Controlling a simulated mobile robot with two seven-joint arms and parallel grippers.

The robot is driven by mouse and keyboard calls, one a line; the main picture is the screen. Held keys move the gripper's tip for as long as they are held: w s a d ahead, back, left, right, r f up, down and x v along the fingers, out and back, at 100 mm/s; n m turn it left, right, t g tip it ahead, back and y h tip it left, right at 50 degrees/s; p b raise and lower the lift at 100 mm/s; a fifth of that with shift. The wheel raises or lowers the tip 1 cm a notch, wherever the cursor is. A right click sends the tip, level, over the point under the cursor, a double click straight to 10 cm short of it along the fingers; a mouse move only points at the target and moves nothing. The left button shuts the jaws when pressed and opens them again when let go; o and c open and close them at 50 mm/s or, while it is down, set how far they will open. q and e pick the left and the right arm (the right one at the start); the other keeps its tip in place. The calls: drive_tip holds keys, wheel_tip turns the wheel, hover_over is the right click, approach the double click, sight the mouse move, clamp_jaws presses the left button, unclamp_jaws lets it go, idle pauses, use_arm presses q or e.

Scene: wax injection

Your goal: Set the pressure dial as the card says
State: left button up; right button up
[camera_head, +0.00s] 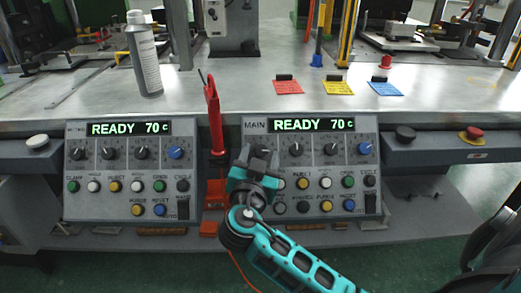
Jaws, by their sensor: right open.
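The MAIN panel (310,126) shows READY 70 C. It has a row of dials: dark ones, such as this one (296,149), and a blue one (365,148) at the right end. My right gripper (259,160) is open at the left part of this panel, in front of its leftmost dial, which it mostly hides. I cannot tell whether the fingers touch that dial. A red card (288,87), a yellow card (337,88) and a blue card (384,89) stand on the bench above the panel; their writing is too small to read. My left gripper is not in view.
A second panel (120,129) at left also reads READY 70 C. A red-handled tool (214,110) hangs between the panels. A grey bottle (145,60) stands on the bench (240,90). A red stop button (474,134) and dark button (405,134) are at right.

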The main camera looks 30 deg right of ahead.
drive_tip(key=shift+d, duration=0.1)
idle(0.3)
drive_tip(key=c, duration=1.1)
